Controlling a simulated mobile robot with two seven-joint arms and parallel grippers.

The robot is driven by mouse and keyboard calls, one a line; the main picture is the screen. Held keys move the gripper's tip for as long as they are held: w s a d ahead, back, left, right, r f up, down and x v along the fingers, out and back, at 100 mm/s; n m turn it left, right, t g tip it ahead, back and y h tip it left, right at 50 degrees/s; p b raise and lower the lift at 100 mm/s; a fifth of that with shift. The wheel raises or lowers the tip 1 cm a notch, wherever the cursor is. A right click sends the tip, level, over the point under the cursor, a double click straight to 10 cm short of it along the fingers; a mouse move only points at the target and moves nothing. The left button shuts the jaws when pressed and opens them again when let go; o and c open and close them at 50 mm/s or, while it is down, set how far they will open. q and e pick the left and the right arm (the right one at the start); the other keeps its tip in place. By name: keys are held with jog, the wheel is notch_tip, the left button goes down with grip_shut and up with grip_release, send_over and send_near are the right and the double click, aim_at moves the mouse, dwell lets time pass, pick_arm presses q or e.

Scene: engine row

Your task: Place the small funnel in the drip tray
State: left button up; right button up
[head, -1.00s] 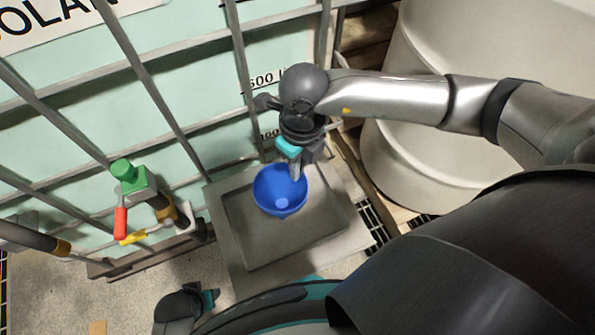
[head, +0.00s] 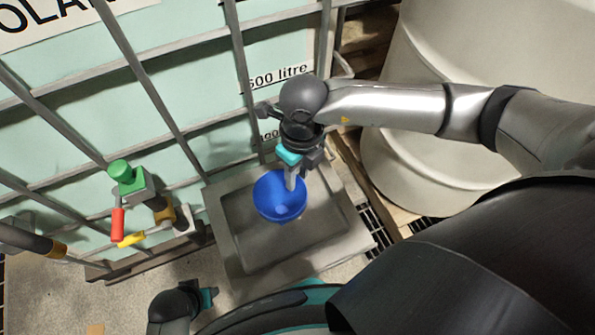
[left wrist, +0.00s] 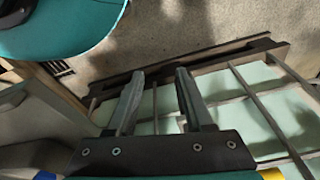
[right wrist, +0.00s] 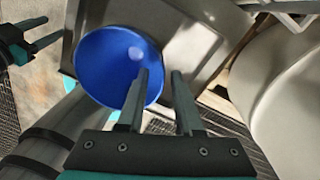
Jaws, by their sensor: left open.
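The small funnel (head: 268,203) is a blue bowl with its wide mouth up. In the head view it shows over the left-back part of the grey drip tray (head: 217,225); whether it touches the tray floor I cannot tell. My right gripper (head: 293,180) points down at its rim. In the right wrist view the funnel (right wrist: 105,62) has one finger across its bowl and the other outside its rim, with a gap between the fingertips (right wrist: 159,72). Whether they grip the wall is unclear. My left gripper (left wrist: 160,72) is open and empty, away from the tray.
A caged liquid container (head: 210,145) stands behind the tray, with a green-topped valve (head: 140,185) and red and yellow levers at left. A large white drum (head: 420,165) stands at right. Bare floor shows left of the tray.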

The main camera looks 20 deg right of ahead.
jog(key=shift+r, duration=0.15)
pick_arm(q)
jog(key=s+a+f+p, duration=0.4)
jog(key=s+f, duration=0.1)
jog(key=f, duration=0.1)
jog(key=shift+s+a+f+y, duration=0.3)
jog(key=shift+s, duration=0.1)
pick_arm(e)
notch_tip(320, 180, up, 12)
jog(key=shift+w+d, duration=0.2)
jog(key=shift+d, duration=0.15)
